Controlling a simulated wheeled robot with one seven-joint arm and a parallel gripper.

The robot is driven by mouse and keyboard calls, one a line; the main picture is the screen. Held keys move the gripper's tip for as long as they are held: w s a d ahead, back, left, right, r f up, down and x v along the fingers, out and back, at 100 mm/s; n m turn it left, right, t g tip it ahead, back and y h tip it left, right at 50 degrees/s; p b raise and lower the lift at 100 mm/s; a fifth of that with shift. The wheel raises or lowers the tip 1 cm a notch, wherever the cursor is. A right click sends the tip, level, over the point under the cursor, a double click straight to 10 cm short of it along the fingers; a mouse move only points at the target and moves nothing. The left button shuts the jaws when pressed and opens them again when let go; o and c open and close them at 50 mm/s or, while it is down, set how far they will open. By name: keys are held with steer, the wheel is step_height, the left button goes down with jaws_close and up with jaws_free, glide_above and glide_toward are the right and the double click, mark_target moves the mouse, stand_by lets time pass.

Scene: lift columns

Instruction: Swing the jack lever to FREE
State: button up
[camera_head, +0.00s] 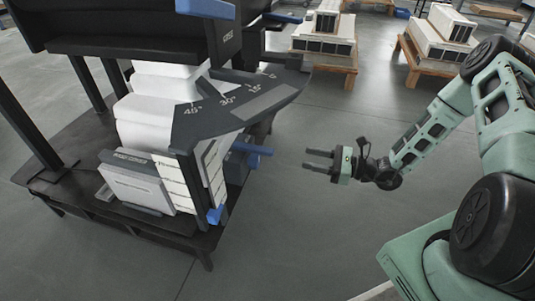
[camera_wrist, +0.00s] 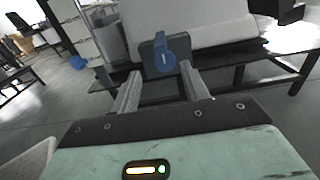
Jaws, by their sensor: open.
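A blue lever (camera_head: 252,150) sticks out from the right side of the dark lift column frame, left of my gripper (camera_head: 305,160). I cannot tell for certain that it is the jack lever. My gripper is open and empty, pointing left, with a clear gap to the lever. In the wrist view, a blue lever (camera_wrist: 165,62) on a dark square plate shows just beyond and between my fingers (camera_wrist: 163,80); it appears to be the same one. No FREE mark is readable in either view.
A dark curved plate (camera_head: 245,105) with angle marks sits above the lever. Other blue parts show at the lower frame (camera_head: 216,214) and upper left (camera_head: 205,8). A dark pallet base (camera_head: 120,215) carries white boxes. Wooden pallets with units (camera_head: 325,45) stand behind. Floor around my gripper is clear.

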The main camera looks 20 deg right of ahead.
mark_target(271, 150)
steer(key=b+x, duration=0.4)
steer(key=x, duration=0.8)
steer(key=shift+w+a+f, duration=0.15)
steer(key=shift+w+a, duration=0.05)
steer(key=shift+a, duration=0.1)
steer(key=shift+w+a+b, duration=0.35)
steer(key=shift+a, duration=0.1)
jaws_close()
